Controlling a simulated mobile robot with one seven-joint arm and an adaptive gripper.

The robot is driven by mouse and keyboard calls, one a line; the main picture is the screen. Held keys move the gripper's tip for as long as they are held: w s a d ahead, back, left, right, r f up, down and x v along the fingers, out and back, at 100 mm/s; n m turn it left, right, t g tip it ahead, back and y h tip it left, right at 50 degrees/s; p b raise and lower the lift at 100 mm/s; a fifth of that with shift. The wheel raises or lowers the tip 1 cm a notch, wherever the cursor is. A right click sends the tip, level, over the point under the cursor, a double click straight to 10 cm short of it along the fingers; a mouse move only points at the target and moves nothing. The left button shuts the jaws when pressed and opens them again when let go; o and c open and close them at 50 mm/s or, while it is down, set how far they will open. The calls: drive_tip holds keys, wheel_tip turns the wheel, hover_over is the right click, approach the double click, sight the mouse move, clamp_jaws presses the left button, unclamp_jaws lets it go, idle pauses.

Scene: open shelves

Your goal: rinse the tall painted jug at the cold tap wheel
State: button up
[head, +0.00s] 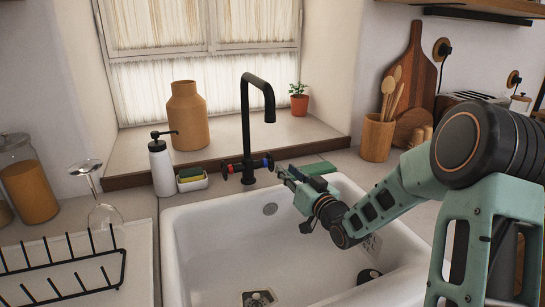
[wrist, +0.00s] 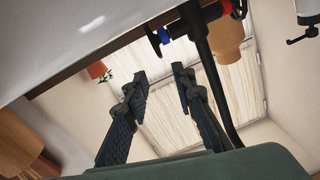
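A tall orange-tan vessel (head: 187,118) with a narrow neck stands upright on the window sill. It is the only jug-like thing I see, and no painted pattern shows on it. It also shows in the wrist view (wrist: 226,40). The black tap (head: 246,125) stands behind the sink, with no water visible. Its cold wheel with a blue collar (head: 267,161) is on the right side, and also shows in the wrist view (wrist: 155,41). My gripper (head: 284,174) is just right of that wheel, apart from it. In the wrist view its fingers (wrist: 160,75) are spread and empty.
The white sink (head: 215,240) is below my arm. A soap bottle (head: 161,165), sponge holder (head: 191,180) and glass (head: 103,215) stand left of the tap. A small potted plant (head: 299,101) is on the sill. A utensil pot (head: 376,139) stands to the right.

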sight(267, 162)
drive_tip(key=x, duration=1)
drive_tip(key=shift+w, duration=0.15)
drive_tip(key=shift+r, duration=0.1)
clamp_jaws()
